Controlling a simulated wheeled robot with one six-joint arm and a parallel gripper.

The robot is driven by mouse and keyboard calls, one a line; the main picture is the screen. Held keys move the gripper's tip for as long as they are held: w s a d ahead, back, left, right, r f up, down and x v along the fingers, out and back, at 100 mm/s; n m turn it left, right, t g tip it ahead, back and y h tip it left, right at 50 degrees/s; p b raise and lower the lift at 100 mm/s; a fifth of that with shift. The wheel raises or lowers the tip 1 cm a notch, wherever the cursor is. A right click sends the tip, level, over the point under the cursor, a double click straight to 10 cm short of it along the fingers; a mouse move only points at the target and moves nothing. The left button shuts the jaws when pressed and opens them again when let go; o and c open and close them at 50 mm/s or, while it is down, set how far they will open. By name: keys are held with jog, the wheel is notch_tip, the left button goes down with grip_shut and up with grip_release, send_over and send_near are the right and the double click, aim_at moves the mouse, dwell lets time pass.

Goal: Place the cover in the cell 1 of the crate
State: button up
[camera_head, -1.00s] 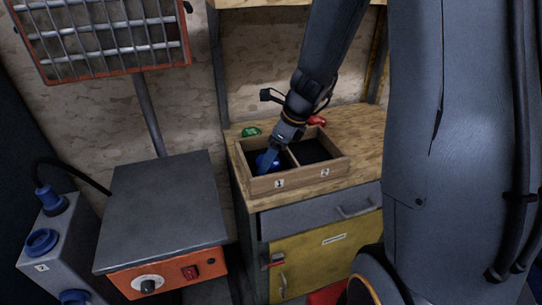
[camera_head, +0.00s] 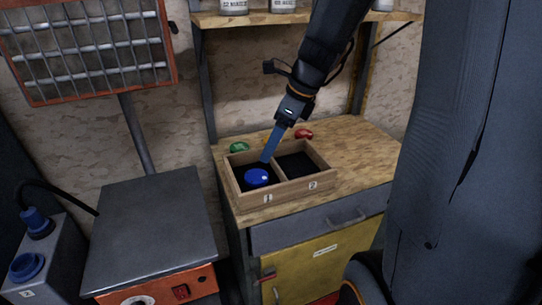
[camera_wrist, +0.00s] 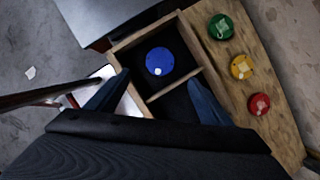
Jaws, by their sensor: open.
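The blue cover (camera_head: 257,177) lies in the left cell of the wooden crate (camera_head: 293,188), the cell above the label 1. It also shows as a blue disc in the wrist view (camera_wrist: 160,61), apart from my fingers. My gripper (camera_head: 266,158) is above the crate, just behind the cover. In the wrist view my gripper (camera_wrist: 155,90) has its two blue fingers spread wide with nothing between them at the tips. Cell 2 on the right (camera_head: 298,165) looks dark and empty.
Green (camera_wrist: 221,26), yellow (camera_wrist: 241,67) and red (camera_wrist: 259,104) round covers stand on the wooden worktop behind the crate. A grey-topped orange unit (camera_head: 150,225) stands left of the cabinet. A shelf (camera_head: 300,17) with white containers hangs above. The worktop right of the crate is clear.

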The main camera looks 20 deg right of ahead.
jog(key=s+a+f+n+g+h, duration=0.1)
jog(key=s+f+n, duration=0.3)
jog(key=n, duration=0.9)
jog(key=s+a+f+n+g+h, duration=0.1)
jog(key=s+a+f+n+h, duration=0.1)
jog(key=s+n, duration=0.7)
jog(key=shift+s+a+f+n, duration=0.45)
jog(key=shift+f+n, duration=0.45)
jog(key=shift+n, duration=1.1)
jog(key=shift+w+a, duration=0.1)
